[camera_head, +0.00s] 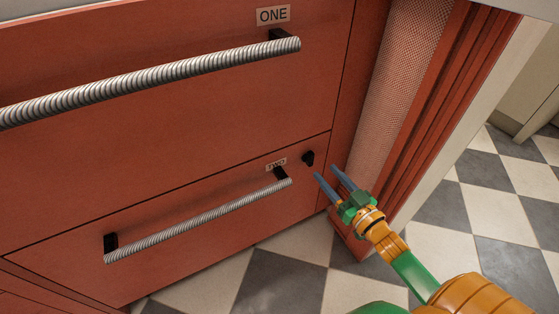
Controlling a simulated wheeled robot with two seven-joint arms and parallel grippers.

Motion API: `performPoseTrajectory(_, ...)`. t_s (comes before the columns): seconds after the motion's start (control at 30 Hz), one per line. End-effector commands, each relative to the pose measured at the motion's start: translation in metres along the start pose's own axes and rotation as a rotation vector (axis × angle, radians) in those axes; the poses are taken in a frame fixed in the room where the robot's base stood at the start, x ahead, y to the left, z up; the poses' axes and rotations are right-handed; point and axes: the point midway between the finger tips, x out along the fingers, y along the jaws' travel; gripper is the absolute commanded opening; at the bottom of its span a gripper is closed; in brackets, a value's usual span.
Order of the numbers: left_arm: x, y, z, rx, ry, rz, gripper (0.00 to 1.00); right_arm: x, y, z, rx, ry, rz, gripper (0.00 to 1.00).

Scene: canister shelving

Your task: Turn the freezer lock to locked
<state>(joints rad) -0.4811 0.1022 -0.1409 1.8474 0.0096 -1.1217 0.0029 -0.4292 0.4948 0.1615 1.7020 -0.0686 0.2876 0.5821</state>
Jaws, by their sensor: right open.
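The lock is a small black knob (308,158) on the red front, at the upper right corner of the lower drawer (230,222). My right gripper (325,173) comes in from the lower right. Its two blue-grey fingers are apart with nothing between them. The fingertips are just right of and slightly below the knob in the picture; I cannot tell how far in front of it they are. The knob's exact turn is too small to read. My left gripper is not in view.
The upper drawer has a long ribbed handle (160,78) and a label ONE (273,15). The lower drawer has a similar handle (205,217) and a label TWO (276,164) close to the knob. A mesh panel (395,90) stands at the right. The checkered floor (490,200) is clear.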

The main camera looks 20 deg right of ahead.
Motion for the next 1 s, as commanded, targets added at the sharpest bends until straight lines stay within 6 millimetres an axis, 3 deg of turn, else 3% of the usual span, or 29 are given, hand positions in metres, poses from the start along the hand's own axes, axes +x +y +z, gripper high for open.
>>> performPoseTrajectory(0.23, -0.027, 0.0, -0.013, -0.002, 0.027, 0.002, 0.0, 0.043, 0.0, 0.002, -0.003, 0.003, 0.0, 0.5)
performPoseTrajectory(0.4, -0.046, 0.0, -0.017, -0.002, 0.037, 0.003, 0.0, 0.063, 0.0, 0.001, -0.002, 0.0, 0.001, 0.5)
performPoseTrajectory(0.77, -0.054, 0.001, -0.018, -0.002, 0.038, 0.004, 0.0, 0.069, 0.0, 0.0, -0.001, -0.003, 0.002, 0.5)
performPoseTrajectory(0.93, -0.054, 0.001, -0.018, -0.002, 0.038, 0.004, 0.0, 0.069, 0.0, 0.0, -0.001, -0.003, 0.002, 0.04)
performPoseTrajectory(1.0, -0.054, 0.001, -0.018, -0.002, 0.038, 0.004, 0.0, 0.069, 0.0, 0.0, -0.001, -0.004, 0.002, 0.0)
